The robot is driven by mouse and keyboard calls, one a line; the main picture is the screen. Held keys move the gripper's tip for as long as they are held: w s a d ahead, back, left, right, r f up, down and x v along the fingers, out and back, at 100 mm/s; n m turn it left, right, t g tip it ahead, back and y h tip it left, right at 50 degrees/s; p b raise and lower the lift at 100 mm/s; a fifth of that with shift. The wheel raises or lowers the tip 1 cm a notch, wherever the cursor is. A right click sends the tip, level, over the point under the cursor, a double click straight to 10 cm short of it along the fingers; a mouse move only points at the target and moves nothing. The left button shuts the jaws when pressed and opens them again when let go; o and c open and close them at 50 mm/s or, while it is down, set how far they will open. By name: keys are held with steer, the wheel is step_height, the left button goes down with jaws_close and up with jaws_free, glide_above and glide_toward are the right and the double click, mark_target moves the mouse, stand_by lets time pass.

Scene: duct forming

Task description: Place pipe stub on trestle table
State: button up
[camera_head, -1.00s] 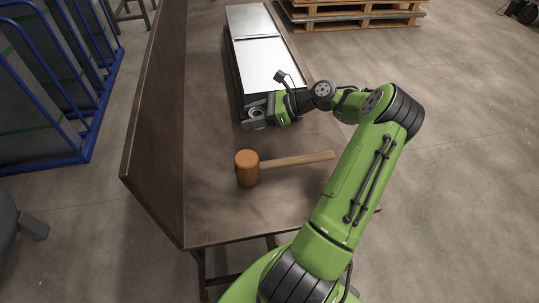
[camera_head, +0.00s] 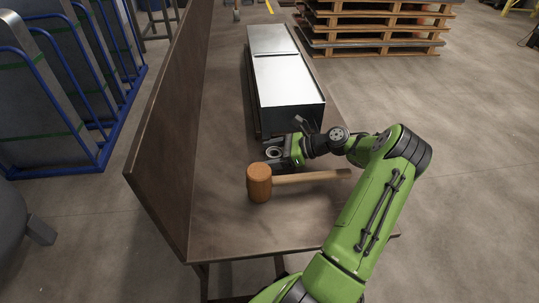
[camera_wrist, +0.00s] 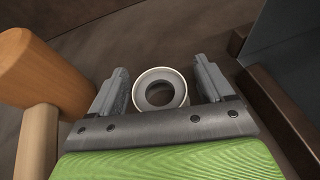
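The pipe stub is a short pale grey ring, seen from its open end in the wrist view (camera_wrist: 136,88). In the head view the stub (camera_head: 267,152) and my gripper (camera_head: 274,155) are low over the brown trestle table (camera_head: 225,215), between the metal duct and the mallet. I cannot tell whether the stub touches the tabletop.
A wooden mallet (camera_head: 259,182) lies just on the near side of my gripper; its head also shows in the wrist view (camera_wrist: 40,75). A long sheet-metal duct (camera_head: 285,82) lies beyond. A tall board (camera_head: 165,130) edges the table's left. The near tabletop is clear.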

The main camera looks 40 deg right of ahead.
steer(key=p+v, duration=0.5)
steer(key=v, duration=0.6)
steer(key=shift+d+r, duration=0.1)
steer(key=shift+r, duration=0.1)
steer(key=shift+s+d, duration=0.2)
steer(key=shift+s, duration=0.2)
